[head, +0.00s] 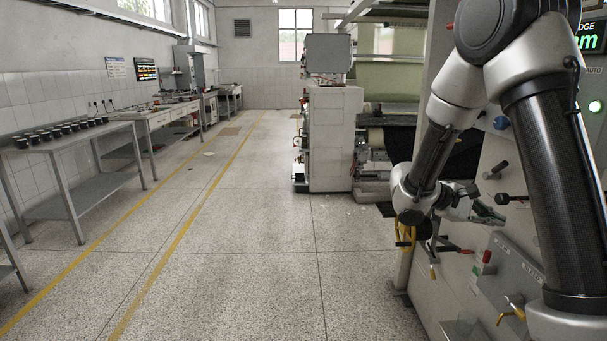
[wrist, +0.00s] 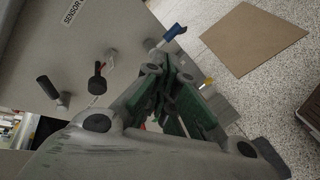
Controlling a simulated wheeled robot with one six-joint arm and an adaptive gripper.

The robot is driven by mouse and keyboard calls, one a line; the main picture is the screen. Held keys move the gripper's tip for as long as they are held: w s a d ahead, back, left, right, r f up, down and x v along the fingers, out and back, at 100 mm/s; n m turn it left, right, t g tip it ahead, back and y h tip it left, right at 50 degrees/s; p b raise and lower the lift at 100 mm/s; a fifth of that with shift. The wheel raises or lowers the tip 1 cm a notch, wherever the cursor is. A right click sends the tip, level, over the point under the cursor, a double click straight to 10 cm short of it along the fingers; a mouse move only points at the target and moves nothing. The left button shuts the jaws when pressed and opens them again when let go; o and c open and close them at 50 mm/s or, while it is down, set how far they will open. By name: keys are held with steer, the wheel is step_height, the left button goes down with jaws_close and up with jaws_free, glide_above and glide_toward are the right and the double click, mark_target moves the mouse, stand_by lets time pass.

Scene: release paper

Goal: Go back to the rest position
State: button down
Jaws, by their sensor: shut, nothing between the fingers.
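My gripper (head: 487,214) is at the right in the head view, in front of the machine's grey side panel. In the wrist view my gripper (wrist: 172,125) has its green-padded fingers together with nothing between them. The panel (wrist: 90,38) carries a black-handled lever (wrist: 48,88), a dark knob (wrist: 98,80) and a blue-handled valve (wrist: 174,33). In the head view a black lever (head: 496,170) and a red-and-black lever (head: 510,199) show close to the gripper. I cannot tell from these views whether the fingers touch any of them.
A brown sheet (wrist: 254,38) lies on the speckled floor. Yellow valve handles (head: 513,310) stick out low on the panel. A large machine (head: 335,140) stands beyond. A metal table (head: 75,150) with black cups lines the left wall. The middle aisle (head: 260,270) is clear.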

steer(key=s+a+r+m+g+y, duration=0.1)
steer(key=s+a+y, duration=0.1)
steer(key=s+y, duration=0.45)
steer(key=s+a+r+m+y, duration=0.2)
steer(key=s+a+y, duration=0.1)
steer(key=s, duration=0.6)
steer(key=s+a+r+m+t+y, duration=0.2)
steer(key=s+a+r+t+y, duration=0.2)
steer(key=s+a+r+t, duration=0.1)
step_height(320, 180, up, 3)
steer(key=shift+s+f+t, duration=0.2)
steer(key=shift+s+t, duration=0.6)
steer(key=shift+s, duration=0.4)
steer(key=shift+d, duration=0.15)
